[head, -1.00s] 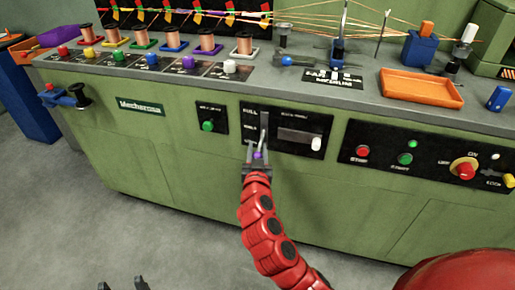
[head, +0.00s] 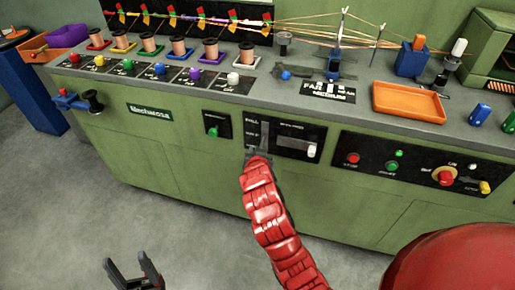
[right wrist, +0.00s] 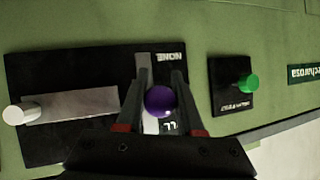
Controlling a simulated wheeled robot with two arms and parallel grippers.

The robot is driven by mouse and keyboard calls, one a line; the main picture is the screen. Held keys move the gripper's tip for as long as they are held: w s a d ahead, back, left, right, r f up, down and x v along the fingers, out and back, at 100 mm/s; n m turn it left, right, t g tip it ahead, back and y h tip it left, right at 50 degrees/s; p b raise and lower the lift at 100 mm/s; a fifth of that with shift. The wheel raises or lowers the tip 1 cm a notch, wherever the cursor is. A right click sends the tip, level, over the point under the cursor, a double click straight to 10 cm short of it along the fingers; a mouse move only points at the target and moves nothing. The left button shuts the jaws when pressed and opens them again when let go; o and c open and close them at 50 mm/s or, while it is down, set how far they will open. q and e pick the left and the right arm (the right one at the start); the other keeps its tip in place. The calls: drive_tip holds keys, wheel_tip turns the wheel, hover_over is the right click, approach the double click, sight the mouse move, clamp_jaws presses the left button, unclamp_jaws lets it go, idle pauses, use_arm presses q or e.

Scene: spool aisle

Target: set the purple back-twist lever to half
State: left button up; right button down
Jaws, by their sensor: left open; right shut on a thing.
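The purple back-twist lever knob (right wrist: 160,101) sits between the two fingers of my right gripper (right wrist: 162,98) in the right wrist view. The gripper is shut on it. In that upside-down view the word NONE shows above the knob and part of another label below it. In the head view my right gripper (head: 257,155) is at the lower end of the lever's black panel (head: 248,117), which reads FULL at its top. The gripper hides the knob there, and I cannot tell the exact lever setting. My left gripper (head: 134,276) is open and empty, low over the floor.
A panel with a white slider knob (head: 311,151) lies close right of the lever, and a green button (head: 213,132) left of it. A red stop button (head: 352,158) and red dial (head: 446,177) are farther right. An orange tray (head: 410,101) stands on the machine top.

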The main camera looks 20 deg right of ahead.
idle(0.4)
drive_tip(key=c, duration=0.5)
unclamp_jaws()
drive_tip(key=shift+c, duration=0.2)
drive_tip(key=shift+s+r, duration=0.1)
drive_tip(key=p+v, duration=1.3)
drive_tip(key=v, duration=0.4)
drive_tip(key=shift+p, duration=0.4)
drive_tip(key=shift+r, duration=0.1)
